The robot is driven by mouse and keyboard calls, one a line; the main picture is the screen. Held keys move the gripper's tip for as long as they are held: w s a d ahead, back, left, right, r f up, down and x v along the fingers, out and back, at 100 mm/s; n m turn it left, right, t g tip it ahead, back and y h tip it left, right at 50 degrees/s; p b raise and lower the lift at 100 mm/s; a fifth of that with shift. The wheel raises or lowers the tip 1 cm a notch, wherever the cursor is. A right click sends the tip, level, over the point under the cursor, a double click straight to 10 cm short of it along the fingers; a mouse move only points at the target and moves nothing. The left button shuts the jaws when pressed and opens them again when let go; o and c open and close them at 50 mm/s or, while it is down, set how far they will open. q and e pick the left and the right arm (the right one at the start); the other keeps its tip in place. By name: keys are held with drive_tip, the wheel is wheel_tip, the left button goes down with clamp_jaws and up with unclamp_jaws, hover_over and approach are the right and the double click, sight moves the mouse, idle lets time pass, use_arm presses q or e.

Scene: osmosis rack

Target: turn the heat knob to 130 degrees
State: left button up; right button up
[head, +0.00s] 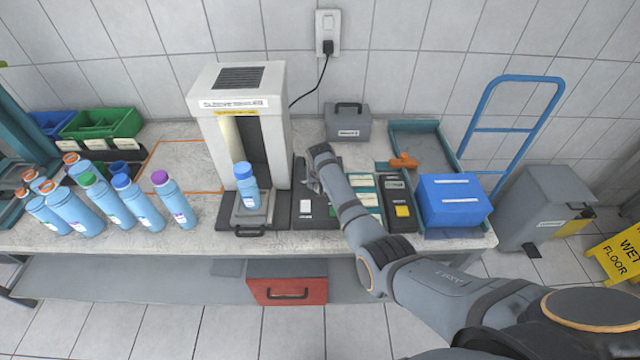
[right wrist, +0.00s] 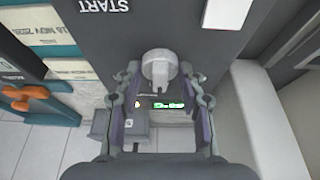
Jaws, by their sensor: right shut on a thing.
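The heat knob (right wrist: 158,70) is a light grey round knob with a raised grip bar on a dark control panel (right wrist: 165,25). In the right wrist view it sits between the two fingertips of my right gripper (right wrist: 160,74), which is shut on it. I cannot read a degree scale around the knob. A small lit green display (right wrist: 168,104) shows between the fingers, its digits too small to read. In the head view my right gripper (head: 312,183) is over the dark panel (head: 304,212), and the arm hides the knob. My left gripper is not in view.
A white machine (head: 205,105) holding a blue-capped bottle (head: 247,188) stands left of the panel. Several blue bottles (head: 75,212) stand farther left. A blue box (head: 453,200), teal tray (head: 425,130) and orange item (head: 403,161) are at right.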

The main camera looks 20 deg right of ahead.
drive_tip(key=o, duration=1.2)
drive_tip(key=shift+c, duration=0.2)
drive_tip(key=shift+r, duration=0.15)
drive_tip(key=v, duration=1.1)
drive_tip(key=shift+s+r, duration=0.25)
drive_tip(key=shift+r, duration=0.05)
